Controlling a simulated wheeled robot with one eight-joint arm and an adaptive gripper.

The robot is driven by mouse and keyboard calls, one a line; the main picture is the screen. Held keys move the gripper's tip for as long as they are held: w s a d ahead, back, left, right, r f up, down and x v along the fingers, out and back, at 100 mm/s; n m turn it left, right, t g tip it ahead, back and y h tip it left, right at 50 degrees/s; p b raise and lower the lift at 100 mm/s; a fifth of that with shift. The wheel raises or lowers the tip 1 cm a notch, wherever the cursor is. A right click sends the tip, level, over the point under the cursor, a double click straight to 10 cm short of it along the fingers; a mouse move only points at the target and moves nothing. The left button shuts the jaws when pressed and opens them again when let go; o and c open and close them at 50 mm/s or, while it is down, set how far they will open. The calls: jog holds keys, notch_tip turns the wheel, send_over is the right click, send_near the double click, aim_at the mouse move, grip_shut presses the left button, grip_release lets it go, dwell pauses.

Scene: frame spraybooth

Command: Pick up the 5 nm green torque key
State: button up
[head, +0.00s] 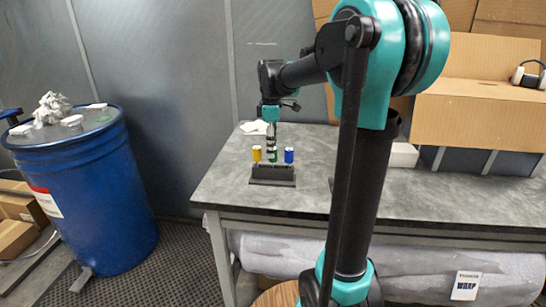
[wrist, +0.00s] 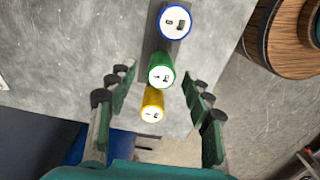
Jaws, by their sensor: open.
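The green torque key (head: 272,155) stands upright in a dark holder (head: 272,181) on the grey table, between a yellow key (head: 257,153) and a blue key (head: 289,155). In the wrist view the green key (wrist: 161,72) shows its white marked top, with the blue key (wrist: 175,22) above it and the yellow key (wrist: 152,104) below. My gripper (wrist: 160,82) is open, its fingers spread on either side of the green key without touching it. In the head view my gripper (head: 271,127) hangs over the holder. The markings are too small to read.
The grey table (head: 225,185) is clear around the holder. A white cloth (head: 254,128) lies behind it. A cardboard box (head: 476,117) and a grey bin (head: 475,160) stand at the right. A blue barrel (head: 85,195) is at the left.

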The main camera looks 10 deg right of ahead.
aim_at(273, 164)
jog(key=shift+s+d+f, duration=0.1)
jog(key=shift+f, duration=1.75)
jog(key=shift+d+f, duration=0.1)
jog(key=shift+f, duration=1.7)
grip_shut()
